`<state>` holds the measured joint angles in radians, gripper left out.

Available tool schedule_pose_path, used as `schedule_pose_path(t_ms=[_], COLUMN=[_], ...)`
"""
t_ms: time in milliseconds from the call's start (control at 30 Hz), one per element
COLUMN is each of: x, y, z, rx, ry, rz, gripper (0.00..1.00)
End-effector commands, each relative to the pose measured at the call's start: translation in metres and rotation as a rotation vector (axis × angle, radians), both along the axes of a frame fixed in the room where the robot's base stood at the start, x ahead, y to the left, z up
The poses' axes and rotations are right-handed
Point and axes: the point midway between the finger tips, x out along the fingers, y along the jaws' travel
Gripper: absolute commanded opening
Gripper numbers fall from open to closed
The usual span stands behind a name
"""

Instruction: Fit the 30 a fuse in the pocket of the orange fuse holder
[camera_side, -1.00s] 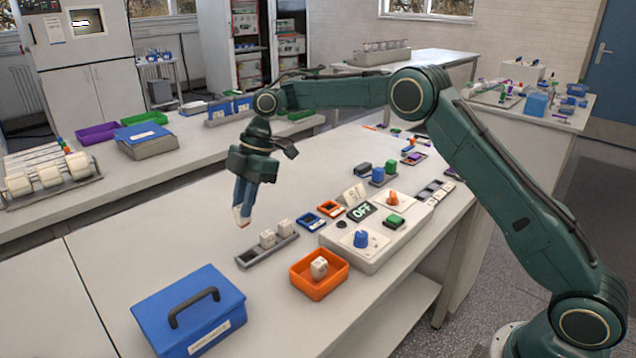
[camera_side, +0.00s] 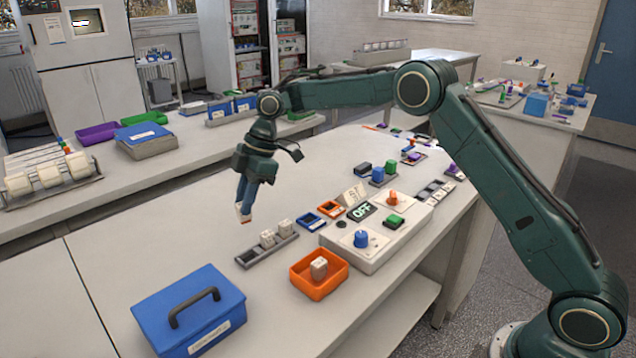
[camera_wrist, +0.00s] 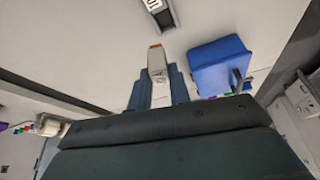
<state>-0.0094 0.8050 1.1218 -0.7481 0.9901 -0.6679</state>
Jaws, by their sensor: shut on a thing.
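My gripper (camera_side: 244,207) is shut on a pale fuse with an orange end (camera_side: 243,214), held above the table left of the fuse rack. In the wrist view the fuse (camera_wrist: 157,62) stands out between the blue-grey fingers. Its rating cannot be read. The orange fuse holder (camera_side: 330,202) lies flat on the table, right of and apart from my gripper, beside a similar blue holder (camera_side: 311,215). Its pocket looks dark and empty, though it is small in this view.
A grey rack (camera_side: 246,259) holds white blocks near my gripper. An orange bin (camera_side: 319,288) with a white block, a cycler unit (camera_side: 352,257) with knobs, and a small sign (camera_side: 353,194) stand to the right. A blue handled box (camera_side: 190,312) is in front.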

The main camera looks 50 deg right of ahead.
Motion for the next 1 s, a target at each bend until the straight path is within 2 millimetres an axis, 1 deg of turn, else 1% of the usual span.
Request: schedule_pose_path(t_ms=[267, 500, 733, 1000], x=[0.021, 0.038, 0.045, 0.043], y=[-0.03, -0.066, -0.104, -0.151], z=[-0.01, -0.019, -0.025, -0.029], rx=[-0.001, 0.0, 0.0, -0.001], ry=[0.0, -0.002, -0.002, 0.0], rz=[-0.409, -0.841, -1.263, -1.749], gripper=[0.0, 0.0, 0.0, 0.0])
